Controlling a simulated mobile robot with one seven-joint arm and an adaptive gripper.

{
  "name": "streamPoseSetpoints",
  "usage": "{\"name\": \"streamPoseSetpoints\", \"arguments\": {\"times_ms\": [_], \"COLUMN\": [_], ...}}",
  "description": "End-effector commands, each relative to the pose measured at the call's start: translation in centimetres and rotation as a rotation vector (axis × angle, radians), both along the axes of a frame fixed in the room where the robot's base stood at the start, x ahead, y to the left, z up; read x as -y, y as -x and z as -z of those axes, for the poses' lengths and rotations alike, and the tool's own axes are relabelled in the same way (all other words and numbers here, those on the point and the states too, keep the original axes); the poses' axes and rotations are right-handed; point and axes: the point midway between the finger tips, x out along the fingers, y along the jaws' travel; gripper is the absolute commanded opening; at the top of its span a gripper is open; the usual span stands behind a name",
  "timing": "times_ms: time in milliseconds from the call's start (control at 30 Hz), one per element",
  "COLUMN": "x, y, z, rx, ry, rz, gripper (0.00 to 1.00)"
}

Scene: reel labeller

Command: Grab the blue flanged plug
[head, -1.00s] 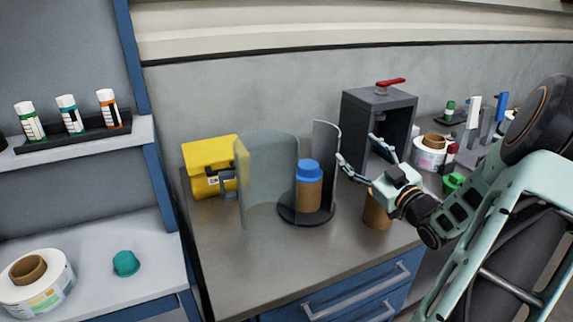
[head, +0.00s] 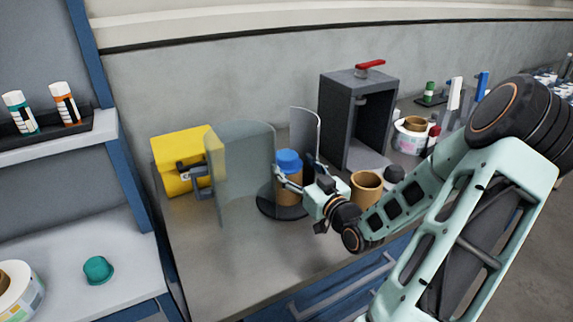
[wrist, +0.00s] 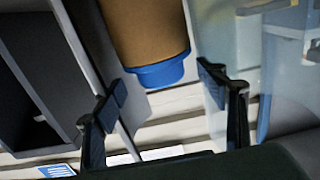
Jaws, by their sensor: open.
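The blue flanged plug (head: 288,160) sits on top of an upright brown core (head: 289,192), which stands on a round black base (head: 268,207). In the wrist view the picture is turned over, so the plug (wrist: 160,74) shows below the brown core (wrist: 145,28). My gripper (head: 297,170) is open and empty at the plug's height. In the wrist view its two fingertips (wrist: 163,84) are on either side of the plug, with a visible gap on each side. My gripper hides part of the core in the head view.
Curved clear panels (head: 240,170) stand close around the core. A yellow box (head: 183,160) is at left, and a dark box with a red lever (head: 370,64) at right. An open tan cup (head: 367,188) stands beside my wrist. The front bench top is clear.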

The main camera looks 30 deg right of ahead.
Motion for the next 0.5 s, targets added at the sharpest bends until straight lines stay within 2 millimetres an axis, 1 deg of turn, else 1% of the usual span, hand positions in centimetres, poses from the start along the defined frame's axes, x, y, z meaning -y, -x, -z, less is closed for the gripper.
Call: {"name": "streamPoseSetpoints", "arguments": {"times_ms": [100, 233, 333, 500], "x": [0.0, 0.1, 0.2, 0.2], "y": [-1.9, -3.7, -4.4, -4.5], "z": [0.2, 0.3, 0.3, 0.3], "rx": [0.002, 0.001, 0.001, 0.000], "ry": [-0.002, 0.000, 0.001, 0.001], "rz": [-0.002, -0.002, -0.002, -0.001], "gripper": [0.66, 0.66, 0.66, 0.66]}}
